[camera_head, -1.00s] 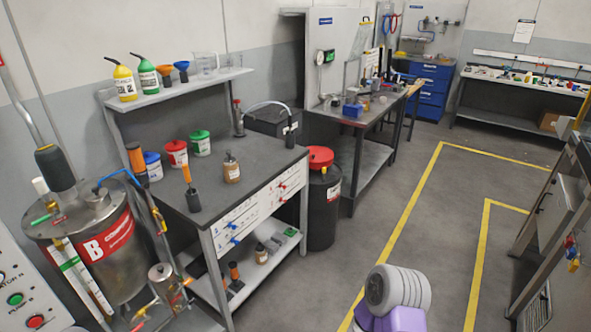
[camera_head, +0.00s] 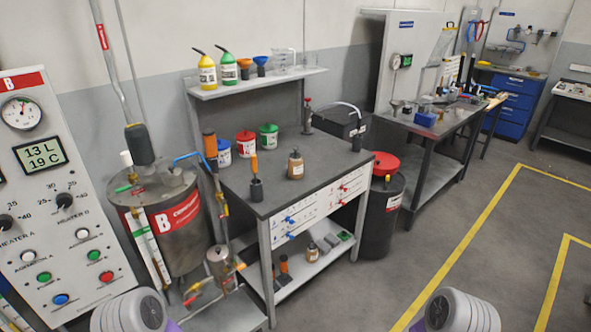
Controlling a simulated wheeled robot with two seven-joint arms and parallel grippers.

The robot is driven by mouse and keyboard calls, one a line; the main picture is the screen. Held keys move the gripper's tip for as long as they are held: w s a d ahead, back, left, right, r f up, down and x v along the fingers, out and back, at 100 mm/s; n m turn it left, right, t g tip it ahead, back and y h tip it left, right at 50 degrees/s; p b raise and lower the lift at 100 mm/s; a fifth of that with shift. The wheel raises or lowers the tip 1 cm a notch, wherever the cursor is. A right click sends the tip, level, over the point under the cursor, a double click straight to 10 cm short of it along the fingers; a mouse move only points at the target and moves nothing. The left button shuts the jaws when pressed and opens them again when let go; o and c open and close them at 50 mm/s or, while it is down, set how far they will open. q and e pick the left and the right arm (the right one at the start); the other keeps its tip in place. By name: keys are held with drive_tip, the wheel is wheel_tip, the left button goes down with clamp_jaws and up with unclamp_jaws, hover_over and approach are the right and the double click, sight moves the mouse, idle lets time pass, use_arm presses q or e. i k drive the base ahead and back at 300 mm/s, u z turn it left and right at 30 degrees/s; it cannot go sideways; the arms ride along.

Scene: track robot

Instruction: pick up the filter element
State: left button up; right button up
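I cannot tell for sure which thing is the filter element; none is plainly marked as one. On the dark-topped workbench (camera_head: 325,160) stand an orange-and-black upright piece (camera_head: 256,183), a brown bottle (camera_head: 295,166), and blue (camera_head: 223,152), red (camera_head: 245,145) and green (camera_head: 268,137) lidded containers. The bench's lower shelf holds another brown bottle (camera_head: 312,252), a black-and-orange piece (camera_head: 284,268) and small grey and green items. Neither gripper is in view.
A control panel (camera_head: 55,200) and a steel tank (camera_head: 175,240) with pipes stand left of the bench. A black drum with a red lid (camera_head: 386,163) stands at its right end. A second bench (camera_head: 425,128) is farther back. The floor inside the yellow line (camera_head: 455,255) is clear.

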sight(294, 156)
drive_tip(key=z, duration=1.45)
drive_tip(key=i, duration=2.6)
drive_tip(key=u, duration=2.55)
